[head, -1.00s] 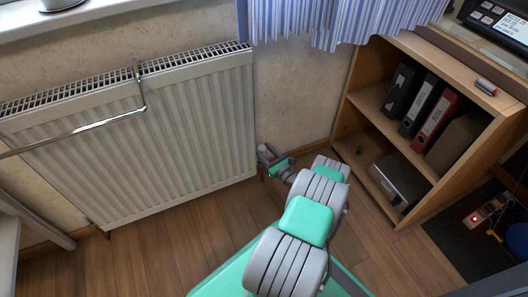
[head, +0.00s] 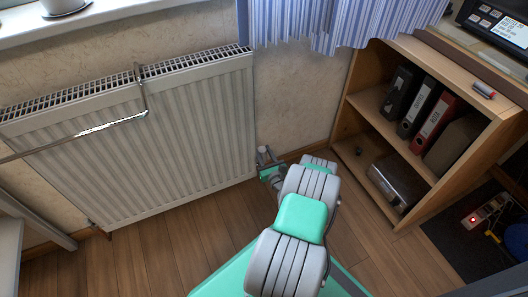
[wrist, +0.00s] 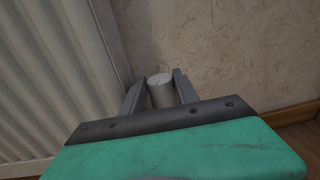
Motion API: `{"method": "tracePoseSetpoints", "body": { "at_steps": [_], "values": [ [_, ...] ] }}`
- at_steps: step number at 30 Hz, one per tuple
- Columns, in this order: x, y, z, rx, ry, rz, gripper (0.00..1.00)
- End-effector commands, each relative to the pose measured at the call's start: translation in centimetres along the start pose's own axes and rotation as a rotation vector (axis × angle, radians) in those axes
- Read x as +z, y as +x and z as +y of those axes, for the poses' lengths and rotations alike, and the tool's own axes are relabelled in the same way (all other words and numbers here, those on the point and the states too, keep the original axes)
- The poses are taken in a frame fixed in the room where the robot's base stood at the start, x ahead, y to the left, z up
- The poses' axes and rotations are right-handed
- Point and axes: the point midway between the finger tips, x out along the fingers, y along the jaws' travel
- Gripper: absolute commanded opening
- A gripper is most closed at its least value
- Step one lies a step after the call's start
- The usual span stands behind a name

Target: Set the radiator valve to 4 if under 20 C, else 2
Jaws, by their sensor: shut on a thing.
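The radiator (head: 130,140) is a white ribbed panel on the wall at left; its edge also shows in the wrist view (wrist: 50,75). In the wrist view the radiator valve knob (wrist: 160,92), a pale, round-topped cylinder, stands between the two grey fingers of my gripper (wrist: 160,95). My gripper is shut on it, beside the radiator's edge. In the head view my gripper (head: 264,154) is small at the radiator's lower right corner, and my arm partly blocks that area. I cannot make out a scale on the knob or a temperature reading.
A wooden shelf (head: 408,148) with several binders stands at right. A device with a small screen (head: 515,25) is at the upper right; its text is too small to read. A metal rail (head: 75,133) crosses the radiator's front. A blue striped curtain (head: 300,20) hangs above.

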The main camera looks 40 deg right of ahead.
Motion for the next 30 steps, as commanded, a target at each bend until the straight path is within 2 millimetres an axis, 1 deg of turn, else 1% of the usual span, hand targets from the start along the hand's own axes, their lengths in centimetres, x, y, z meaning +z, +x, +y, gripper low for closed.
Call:
{"method": "tracePoseSetpoints", "body": {
  "at_steps": [10,11,13,25,30],
  "values": [
    [0.01,0.04,0.02,-0.018,-0.004,0.000,0.00],
    [0.01,0.03,0.02,-0.018,-0.004,0.000,0.39],
    [0.01,0.02,0.00,-0.018,-0.004,0.000,0.44],
    [-0.05,-0.04,-0.11,-0.014,-0.002,0.000,0.45],
    [-0.19,0.02,-0.42,0.061,-0.002,-0.003,0.45]
  ]
}}
